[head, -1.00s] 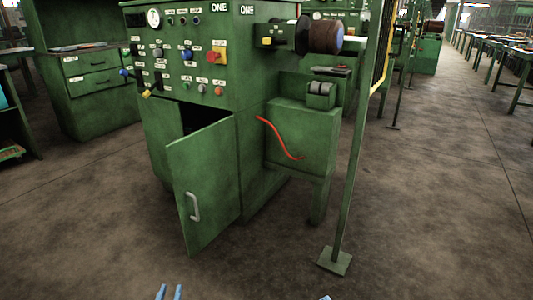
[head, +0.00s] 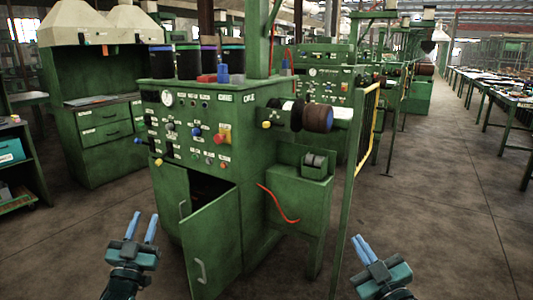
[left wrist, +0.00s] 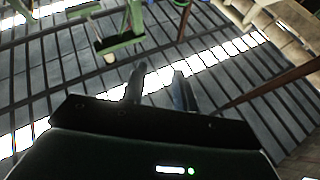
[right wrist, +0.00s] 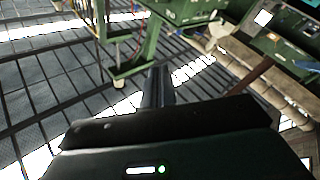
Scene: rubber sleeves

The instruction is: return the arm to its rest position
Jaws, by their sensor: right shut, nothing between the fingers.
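My left gripper (head: 146,215) stands at the lower left of the head view, fingers pointing up, in front of the green machine's cabinet. Its two blue fingers are apart with nothing between them, and the gap also shows in the left wrist view (left wrist: 158,80). My right gripper (head: 359,239) is at the lower right of the head view, fingers pointing up and left. Its fingers are together and empty, also in the right wrist view (right wrist: 158,80). Both grippers appear clear of the machine.
The green machine (head: 255,150) stands ahead, its cabinet door (head: 211,240) ajar. A red cable (head: 278,203) hangs on its side. A yellow-edged guard (head: 367,130) is at its right. Open floor (head: 460,200) lies to the right, with tables (head: 500,85) beyond.

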